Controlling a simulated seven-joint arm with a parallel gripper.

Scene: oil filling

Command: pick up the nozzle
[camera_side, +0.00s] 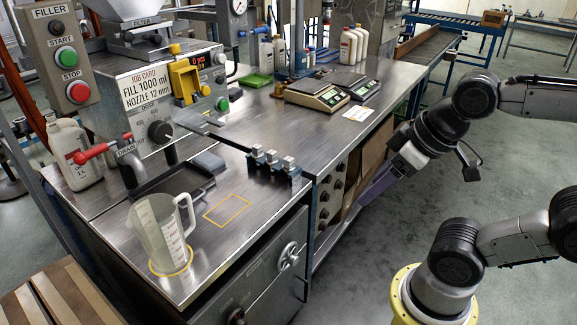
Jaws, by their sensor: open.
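A small rack (290,175) on the front edge of the steel bench holds several short metal nozzles (272,158) in a row. Their sizes are too small to read. The job card (146,90) on the filler reads "FILL 1000 ml NOZZLE 12 mm". My gripper (393,168) is to the right of the rack, off the bench's front side and apart from the nozzles. It is small in this view and I see nothing held in it.
A clear measuring jug (155,235) stands on a yellow ring at the bench's near corner. A yellow outlined square (227,210) is empty. A white bottle (72,155) stands at left. Two scales (318,94) sit farther back. A drain valve with a red handle (90,153) juts out.

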